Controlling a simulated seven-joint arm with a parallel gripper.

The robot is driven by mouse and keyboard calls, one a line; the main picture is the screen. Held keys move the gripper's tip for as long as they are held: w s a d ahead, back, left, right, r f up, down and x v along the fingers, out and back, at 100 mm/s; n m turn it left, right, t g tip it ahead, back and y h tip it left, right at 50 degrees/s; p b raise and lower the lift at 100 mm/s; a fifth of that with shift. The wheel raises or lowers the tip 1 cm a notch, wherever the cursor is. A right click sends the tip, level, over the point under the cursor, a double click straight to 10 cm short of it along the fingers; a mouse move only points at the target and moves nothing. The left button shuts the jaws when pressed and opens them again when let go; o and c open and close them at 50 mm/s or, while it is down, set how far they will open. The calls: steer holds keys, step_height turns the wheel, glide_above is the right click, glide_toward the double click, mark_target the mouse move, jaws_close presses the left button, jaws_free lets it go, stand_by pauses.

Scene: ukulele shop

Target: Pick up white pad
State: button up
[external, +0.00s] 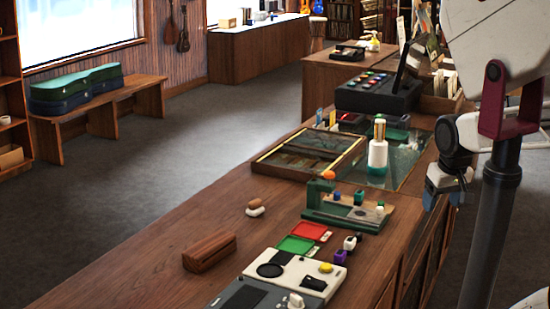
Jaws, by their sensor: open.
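My gripper (443,198) hangs at the right side of the external view, over the right edge of the counter and well apart from the white piece. It is open, and nothing shows between its fingers, though they are small and dark here.
A brown wooden block (209,251) and a white device (293,275) stand in front. Green (296,244) and red (310,230) trays lie nearby. A green stand (345,213), a wood-framed case (310,153) and a white-green bottle (378,150) stand behind. The counter's left side is clear.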

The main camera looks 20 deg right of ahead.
steer(key=w+a+n+g+h, duration=0.2)
steer(key=w+a+n+h, duration=0.25)
steer(key=w+n, duration=0.65)
steer(key=n+t+h, duration=0.3)
steer(key=n+h, duration=0.2)
steer(key=n, duration=0.3)
glide_above(250, 205)
steer(key=s+d, duration=0.8)
steer(key=d, duration=0.3)
step_height(250, 205, down, 7)
steer(key=w+a+f+n+t, duration=0.1)
steer(key=a+f+n, duration=0.1)
steer(key=a, duration=0.3)
steer(key=w+a+f+n+t+h, duration=0.1)
steer(key=w+a+f+n, duration=0.1)
steer(key=a, duration=0.3)
steer(key=w+a+f+n+t, duration=0.1)
steer(key=w+a+f, duration=0.1)
steer(key=a, duration=0.3)
steer(key=shift+w+a+n+t+h, duration=0.1)
steer(key=shift+a+n+t+h, duration=0.1)
steer(key=shift+n+t+h, duration=0.2)
steer(key=shift+d, duration=0.15)
steer(key=shift+x, duration=1.2)
steer(key=shift+w, duration=0.1)
